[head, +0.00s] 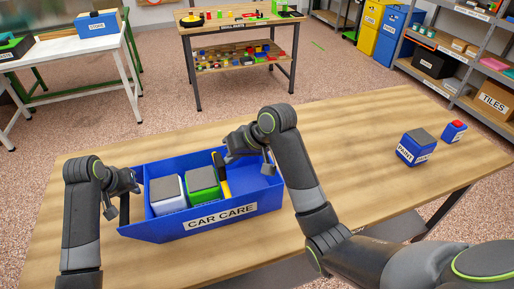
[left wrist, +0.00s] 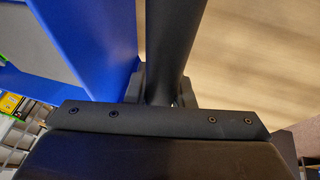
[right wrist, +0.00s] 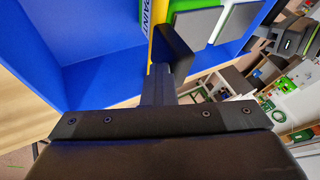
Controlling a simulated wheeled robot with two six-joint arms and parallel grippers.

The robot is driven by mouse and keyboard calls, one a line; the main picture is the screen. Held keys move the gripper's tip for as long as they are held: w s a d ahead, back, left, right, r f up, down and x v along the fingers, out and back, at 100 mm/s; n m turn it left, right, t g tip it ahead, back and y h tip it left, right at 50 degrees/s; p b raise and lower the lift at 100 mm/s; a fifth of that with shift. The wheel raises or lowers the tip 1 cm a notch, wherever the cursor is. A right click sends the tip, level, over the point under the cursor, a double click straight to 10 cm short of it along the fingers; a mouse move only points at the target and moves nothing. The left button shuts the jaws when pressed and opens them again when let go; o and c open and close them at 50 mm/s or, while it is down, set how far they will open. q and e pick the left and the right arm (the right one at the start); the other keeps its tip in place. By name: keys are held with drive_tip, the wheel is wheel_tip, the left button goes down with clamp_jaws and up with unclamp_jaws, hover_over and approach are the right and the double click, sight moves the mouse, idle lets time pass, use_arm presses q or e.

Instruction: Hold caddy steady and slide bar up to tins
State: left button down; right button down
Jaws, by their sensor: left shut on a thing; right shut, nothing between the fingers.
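The blue caddy (head: 268,192) labelled CAR CARE stands on the wooden table. Two grey-topped tins, one white (head: 167,196) and one green (head: 203,186), sit side by side in it. A yellow bar (head: 221,163) stands close to the right of the green tin. My right gripper (head: 250,164) is shut and empty inside the caddy, right of the bar. In the right wrist view its fingers (right wrist: 168,62) are beside the yellow strip; contact is unclear.
A blue PAINT box (head: 418,148) and a smaller blue box with a red top (head: 454,131) stand at the table's right. The table (head: 350,160) between them and the caddy is clear. The caddy's right part is empty. Other benches and shelves stand further back.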

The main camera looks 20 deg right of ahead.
use_arm(q)
drive_tip(key=shift+s+d+f, duration=0.1)
drive_tip(key=shift+s+f, duration=0.1)
drive_tip(key=shift+f, duration=0.1)
use_arm(e)
drive_tip(key=shift+a, duration=0.35)
drive_tip(key=shift+d, duration=0.1)
drive_tip(key=s+d+r, duration=0.4)
drive_tip(key=d+r, duration=0.4)
drive_tip(key=shift+d, duration=0.4)
